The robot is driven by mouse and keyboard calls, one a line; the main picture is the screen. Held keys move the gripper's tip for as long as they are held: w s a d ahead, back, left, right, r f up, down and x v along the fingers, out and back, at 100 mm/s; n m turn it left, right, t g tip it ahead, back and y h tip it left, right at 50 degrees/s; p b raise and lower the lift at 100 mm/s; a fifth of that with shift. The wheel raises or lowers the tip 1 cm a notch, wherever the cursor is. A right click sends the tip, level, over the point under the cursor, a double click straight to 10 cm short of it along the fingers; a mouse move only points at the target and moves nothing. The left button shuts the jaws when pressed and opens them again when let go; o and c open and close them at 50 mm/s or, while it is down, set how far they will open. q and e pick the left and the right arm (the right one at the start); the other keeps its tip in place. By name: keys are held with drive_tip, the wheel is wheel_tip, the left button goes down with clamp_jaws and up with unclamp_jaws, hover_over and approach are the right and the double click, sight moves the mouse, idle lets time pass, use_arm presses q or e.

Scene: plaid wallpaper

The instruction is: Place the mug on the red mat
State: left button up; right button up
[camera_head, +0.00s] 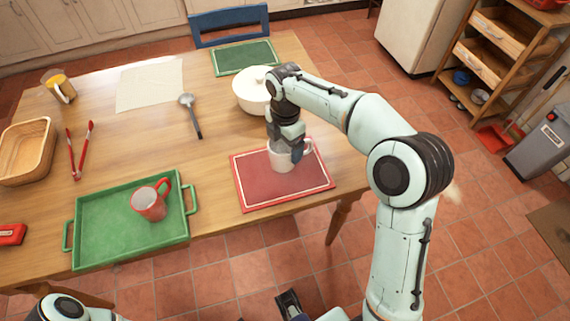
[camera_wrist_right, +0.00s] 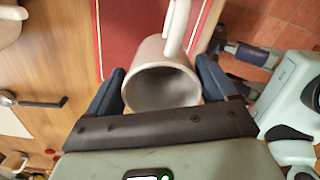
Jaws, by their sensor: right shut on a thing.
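A pale grey-white mug (camera_head: 283,158) is over the back part of the red mat (camera_head: 262,193), which has a thin white border. My right gripper (camera_head: 287,145) comes down from above and is shut on the mug. In the right wrist view, the fingers (camera_wrist_right: 165,92) sit on both sides of the mug (camera_wrist_right: 160,87), with its open mouth facing the camera and its handle pointing away. The mug looks upright. I cannot tell whether its base touches the mat. Part of my left gripper (camera_head: 290,304) shows at the bottom edge, its jaws unclear.
A green tray (camera_head: 95,225) with a red mug (camera_head: 150,203) stands left of the mat. A white pot (camera_head: 252,98) is close behind my right gripper. A ladle (camera_head: 190,112), red tongs (camera_head: 80,150) and a basket (camera_head: 27,150) lie farther left. The table edge is just in front of the mat.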

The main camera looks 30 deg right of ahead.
wheel_tip(320, 180, down, 8)
drive_tip(key=shift+f+b, duration=0.15)
drive_tip(key=shift+b, duration=0.4)
drive_tip(key=shift+f, duration=0.15)
drive_tip(key=o, duration=1)
drive_tip(key=shift+o, duration=0.2)
wheel_tip(320, 180, up, 12)
drive_tip(key=p, duration=0.2)
drive_tip(key=shift+r, duration=0.2)
